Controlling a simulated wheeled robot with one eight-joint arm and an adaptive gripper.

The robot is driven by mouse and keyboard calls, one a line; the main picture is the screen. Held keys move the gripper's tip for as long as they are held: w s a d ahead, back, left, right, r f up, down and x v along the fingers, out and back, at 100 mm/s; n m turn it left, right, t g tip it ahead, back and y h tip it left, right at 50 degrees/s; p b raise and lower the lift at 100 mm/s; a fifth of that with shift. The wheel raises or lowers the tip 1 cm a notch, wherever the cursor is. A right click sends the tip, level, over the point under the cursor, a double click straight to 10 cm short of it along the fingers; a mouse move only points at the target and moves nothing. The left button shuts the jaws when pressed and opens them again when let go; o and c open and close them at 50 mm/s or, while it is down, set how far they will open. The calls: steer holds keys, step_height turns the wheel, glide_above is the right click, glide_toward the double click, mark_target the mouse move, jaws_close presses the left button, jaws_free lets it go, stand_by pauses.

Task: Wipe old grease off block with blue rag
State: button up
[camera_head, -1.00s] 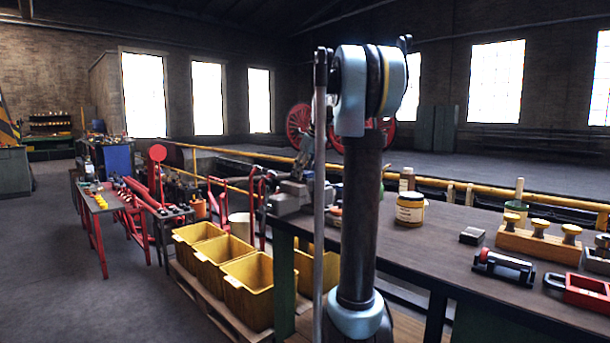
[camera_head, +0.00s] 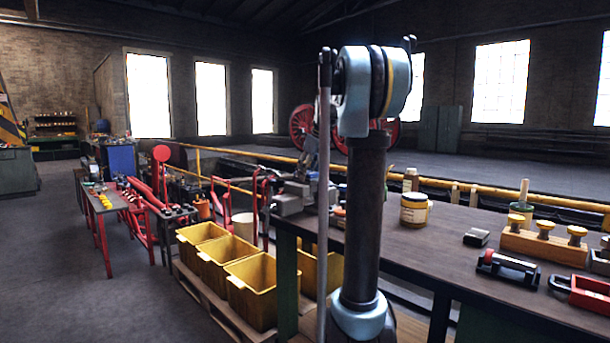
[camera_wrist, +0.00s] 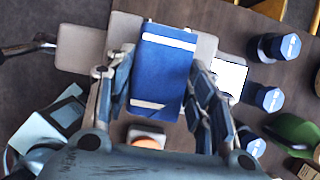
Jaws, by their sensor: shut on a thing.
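In the wrist view, my gripper (camera_wrist: 160,78) is shut on the blue rag (camera_wrist: 163,60), a folded blue pad with white stripes across both ends. One finger is on each side of it. Under the rag lies a pale grey block (camera_wrist: 82,50), its parts showing to the left, right and above the rag. I cannot tell whether the rag touches it, and no grease can be made out. In the head view, a grey block-like thing (camera_head: 292,201) sits at the bench's far left end, partly behind my arm.
Blue-capped cylinders (camera_wrist: 270,46) and a green object (camera_wrist: 296,130) lie right of the block in the wrist view. The bench (camera_head: 420,262) also carries a yellow-labelled jar (camera_head: 414,211) and a wooden holder (camera_head: 545,246).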

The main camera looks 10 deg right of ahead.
steer(key=shift+s+d, duration=0.3)
steer(key=shift+s, duration=0.1)
steer(key=shift+w+a, duration=0.5)
steer(key=shift+w, duration=0.2)
steer(key=shift+w+a, duration=0.45)
steer(key=shift+w, duration=0.2)
steer(key=shift+r, duration=0.15)
steer(key=shift+w+a+r+v, duration=0.1)
steer(key=shift+w+a+v, duration=0.05)
steer(key=shift+v, duration=1)
steer(key=shift+w+a+r+v, duration=0.1)
steer(key=shift+w+v, duration=0.05)
steer(key=shift+v, duration=1)
steer(key=shift+w+a+r+v, duration=0.1)
steer(key=shift+w+a+v, duration=0.05)
steer(key=shift+v, duration=1.05)
steer(key=shift+f, duration=0.1)
steer(key=shift+s, duration=0.1)
